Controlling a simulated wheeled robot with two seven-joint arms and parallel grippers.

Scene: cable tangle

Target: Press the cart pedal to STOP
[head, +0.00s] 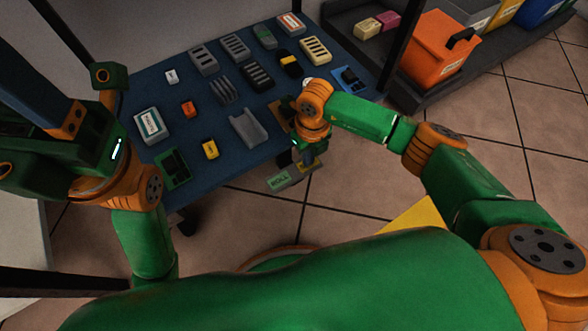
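The cart (215,105) has a blue top that carries many small parts. A green label reading ROLL (280,181) shows at its near edge, low by the floor. A small yellowish and grey piece beside the label may be the pedal, but most of it is hidden behind my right wrist. My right gripper (306,158) points down right at this spot, just right of and above the label. Its fingers are too small and covered to read, and I cannot tell whether it touches the pedal. My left arm is folded at the left, and its gripper fingers cannot be made out.
A dark low shelf at the upper right holds an orange bin (436,52), a pink block (388,20) and a cream block (367,29). A dark caster (187,225) shows under the cart's near left corner. Tiled floor (350,225) is open right of the cart.

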